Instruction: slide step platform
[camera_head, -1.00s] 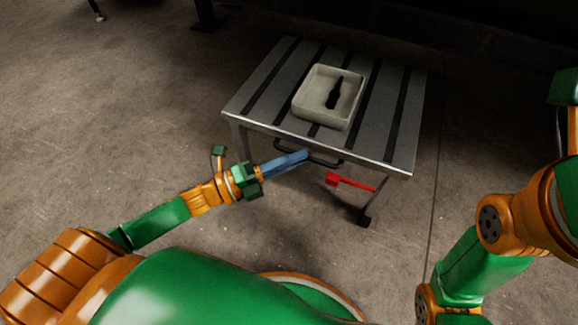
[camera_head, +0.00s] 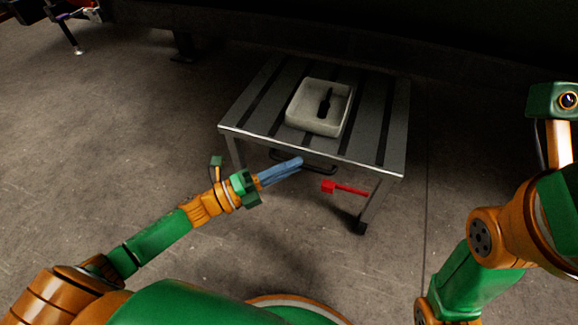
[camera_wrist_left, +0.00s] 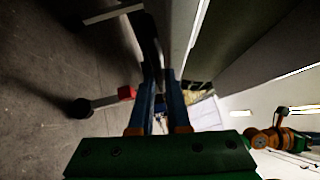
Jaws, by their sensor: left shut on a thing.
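The step platform (camera_head: 251,106) is a low grey table with dark slots across its top, standing ahead of me. A dark handle bar (camera_head: 318,170) runs along its near edge, and it also shows in the left wrist view (camera_wrist_left: 153,50). My left gripper (camera_head: 298,162) has blue fingers and is shut on this handle. In the left wrist view its fingers (camera_wrist_left: 161,95) lie on both sides of the bar. My right arm shows at the right, but its gripper is out of view.
A red pedal lever (camera_head: 345,188) sticks out below the platform's near edge, beside a caster wheel (camera_head: 360,227). A pale tray (camera_head: 320,107) with a dark tool (camera_head: 325,102) rests on top. A dark structure (camera_head: 330,35) stands behind.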

